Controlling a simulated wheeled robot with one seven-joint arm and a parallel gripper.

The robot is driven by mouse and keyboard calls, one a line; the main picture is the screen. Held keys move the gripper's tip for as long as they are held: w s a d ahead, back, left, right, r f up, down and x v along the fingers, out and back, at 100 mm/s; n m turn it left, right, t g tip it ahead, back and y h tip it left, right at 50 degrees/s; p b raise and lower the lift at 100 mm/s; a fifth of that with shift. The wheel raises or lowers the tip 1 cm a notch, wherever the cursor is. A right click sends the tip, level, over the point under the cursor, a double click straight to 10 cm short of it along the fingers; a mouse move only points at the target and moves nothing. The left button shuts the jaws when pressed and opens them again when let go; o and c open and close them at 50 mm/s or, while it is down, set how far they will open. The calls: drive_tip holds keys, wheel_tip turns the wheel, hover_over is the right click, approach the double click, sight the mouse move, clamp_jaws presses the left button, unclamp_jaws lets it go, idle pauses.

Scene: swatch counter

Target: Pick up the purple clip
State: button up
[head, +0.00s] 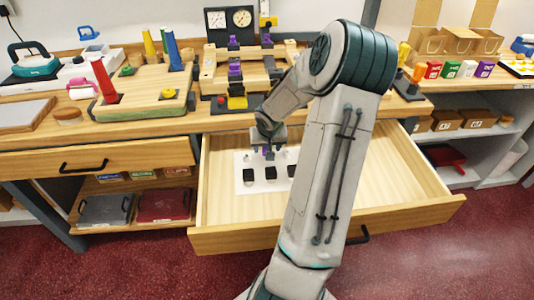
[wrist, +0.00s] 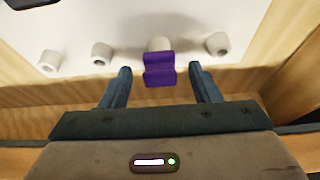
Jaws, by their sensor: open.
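The purple clip (wrist: 159,70) shows in the wrist view between the two fingers of my gripper (wrist: 160,77), with a gap on each side. It stands in front of a white peg (wrist: 159,44) on a white board (wrist: 130,22); I cannot tell whether it touches the peg. My gripper is open and empty. In the head view my gripper (head: 268,147) points down into the open drawer, with a small bit of purple (head: 266,153) at its tips. My arm hides part of the drawer.
The open drawer (head: 225,205) has wooden walls around the white board. The counter (head: 150,133) behind holds a wooden frame (head: 210,65) with other purple pieces, and a red cone (head: 104,80). The drawer's right part looks clear.

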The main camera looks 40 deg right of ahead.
drive_tip(key=shift+w+f, duration=0.2)
drive_tip(key=shift+f, duration=0.25)
drive_tip(key=c, duration=1.1)
drive_tip(key=shift+o, duration=0.2)
drive_tip(key=shift+r, duration=0.1)
drive_tip(key=shift+d+r+p, duration=0.1)
drive_tip(key=shift+r+p, duration=0.2)
drive_tip(key=shift+r, duration=0.25)
drive_tip(key=v, duration=0.1)
drive_tip(key=p+v, duration=0.1)
drive_tip(key=v, duration=0.1)
drive_tip(key=shift+d+r, duration=0.15)
drive_tip(key=shift+r, duration=0.3)
drive_tip(key=s+a+r+p, duration=0.4)
drive_tip(key=s+a+r, duration=0.1)
drive_tip(key=s, duration=0.4)
drive_tip(key=shift+s+r+p, duration=0.3)
drive_tip(key=shift+r+p, duration=0.1)
drive_tip(key=shift+r, duration=0.15)
